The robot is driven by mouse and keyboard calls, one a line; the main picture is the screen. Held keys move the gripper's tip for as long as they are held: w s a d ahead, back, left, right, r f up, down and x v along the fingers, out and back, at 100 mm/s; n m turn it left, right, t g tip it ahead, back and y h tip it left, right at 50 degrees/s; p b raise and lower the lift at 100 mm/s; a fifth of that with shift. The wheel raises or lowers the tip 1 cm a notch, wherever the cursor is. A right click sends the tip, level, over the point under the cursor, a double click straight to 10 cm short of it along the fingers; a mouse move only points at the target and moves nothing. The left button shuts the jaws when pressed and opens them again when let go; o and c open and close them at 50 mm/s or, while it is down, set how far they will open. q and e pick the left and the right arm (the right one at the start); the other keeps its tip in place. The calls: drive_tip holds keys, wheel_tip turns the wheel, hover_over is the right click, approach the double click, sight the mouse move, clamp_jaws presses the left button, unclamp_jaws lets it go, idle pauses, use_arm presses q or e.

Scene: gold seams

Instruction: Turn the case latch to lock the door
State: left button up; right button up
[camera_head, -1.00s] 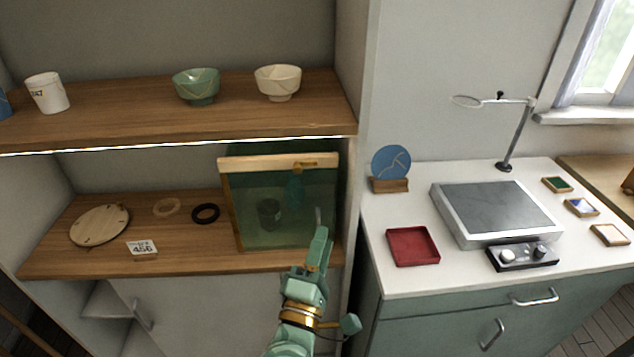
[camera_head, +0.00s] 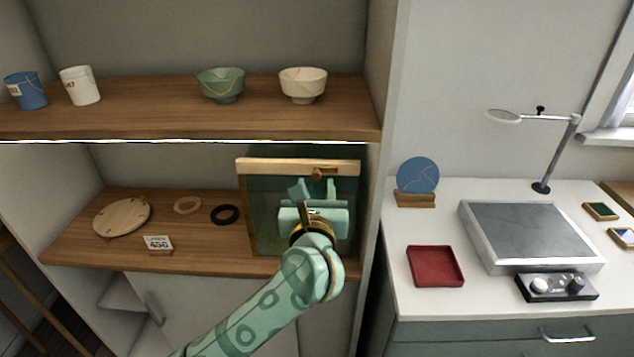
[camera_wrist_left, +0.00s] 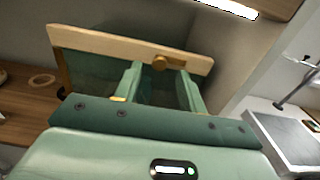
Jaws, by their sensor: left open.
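The glass case (camera_head: 258,225) with a pale wooden top rail stands at the right end of the lower shelf. Its brass latch (camera_head: 318,173) sits on the front of that rail, its lever pointing right, roughly level. The latch also shows in the left wrist view (camera_wrist_left: 160,63). My left gripper (camera_head: 317,188) is in front of the case, just below the latch. In the left wrist view its two fingers (camera_wrist_left: 158,85) are apart with nothing between them, the latch beyond their tips. I cannot tell whether a finger touches it. My arm hides much of the door. My right gripper is out of view.
The upper shelf (camera_head: 180,122) holds bowls and cups above the case. A wooden disc (camera_head: 122,216), two rings and a number card (camera_head: 158,243) lie left of the case. A cabinet wall stands close on its right. A counter with a red tray (camera_head: 434,266) is beyond.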

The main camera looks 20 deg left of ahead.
sight(316, 175)
use_arm(q)
drive_tip(key=shift+b+x, duration=0.3)
drive_tip(key=shift+x, duration=1.55)
drive_tip(key=shift+c, duration=0.3)
clamp_jaws()
drive_tip(key=shift+r, duration=0.1)
